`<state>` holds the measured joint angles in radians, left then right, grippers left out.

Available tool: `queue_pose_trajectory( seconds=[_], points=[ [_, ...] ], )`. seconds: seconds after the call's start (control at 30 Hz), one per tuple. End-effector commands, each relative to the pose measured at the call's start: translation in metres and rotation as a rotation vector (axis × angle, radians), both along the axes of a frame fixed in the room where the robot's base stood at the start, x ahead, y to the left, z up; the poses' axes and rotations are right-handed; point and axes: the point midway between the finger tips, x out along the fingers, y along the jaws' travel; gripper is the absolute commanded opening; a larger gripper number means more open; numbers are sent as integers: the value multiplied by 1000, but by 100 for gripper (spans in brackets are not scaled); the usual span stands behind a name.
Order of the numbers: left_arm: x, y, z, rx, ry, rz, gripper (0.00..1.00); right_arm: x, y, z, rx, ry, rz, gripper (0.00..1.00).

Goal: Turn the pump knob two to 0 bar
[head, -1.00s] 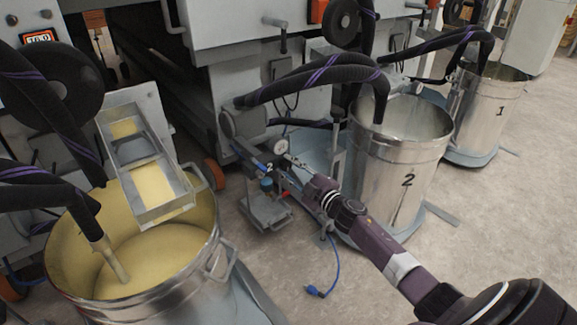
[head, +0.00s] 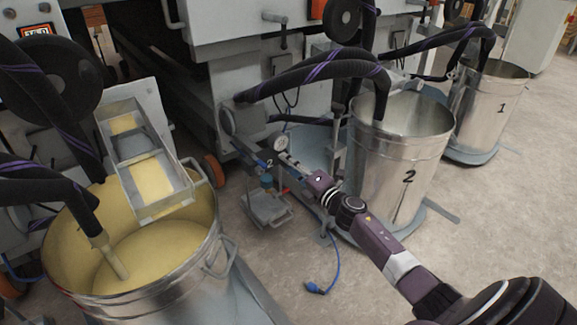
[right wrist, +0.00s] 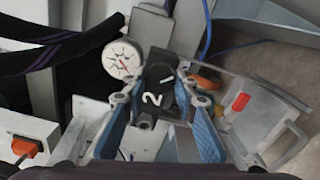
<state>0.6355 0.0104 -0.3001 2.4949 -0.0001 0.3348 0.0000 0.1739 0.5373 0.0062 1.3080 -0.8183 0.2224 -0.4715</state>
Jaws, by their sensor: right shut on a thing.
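The pump knob two (right wrist: 161,86) is a dark piece with a white 2 on it, in the middle of the right wrist view. The blue-padded fingers of my right gripper (right wrist: 160,104) stand on either side of it and are shut on it. A round white pressure gauge (right wrist: 122,58) sits beside the knob; its reading is too small to tell. In the head view, the gauge (head: 279,143) shows at the tip of my right gripper (head: 288,160), which hides the knob there. My left gripper is not in view.
Steel drum 2 (head: 398,165) stands right of the pump, close to my right arm. A yellow-filled drum (head: 165,255) stands at left. Black hoses (head: 318,72) arch above the pump. A blue cable (head: 337,262) lies on the floor.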

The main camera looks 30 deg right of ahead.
Motion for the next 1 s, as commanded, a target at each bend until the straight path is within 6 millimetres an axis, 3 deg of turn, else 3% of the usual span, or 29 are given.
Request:
queue_pose_trajectory(
  seconds=[0.3, 0.77, 0.8, 0.93, 1.0],
  points=[
    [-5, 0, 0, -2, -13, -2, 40, 0, 1, -2, -99, -5, 2, 2],
    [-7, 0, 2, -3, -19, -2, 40, -1, 1, -2, -113, -6, 2, 2],
    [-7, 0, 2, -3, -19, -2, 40, -1, 1, -2, -113, -6, 2, 28],
    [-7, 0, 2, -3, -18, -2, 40, 0, 1, -2, -112, -6, 2, 42],
    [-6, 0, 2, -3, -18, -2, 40, 0, 1, -2, -112, -6, 1, 44]
  ],
)
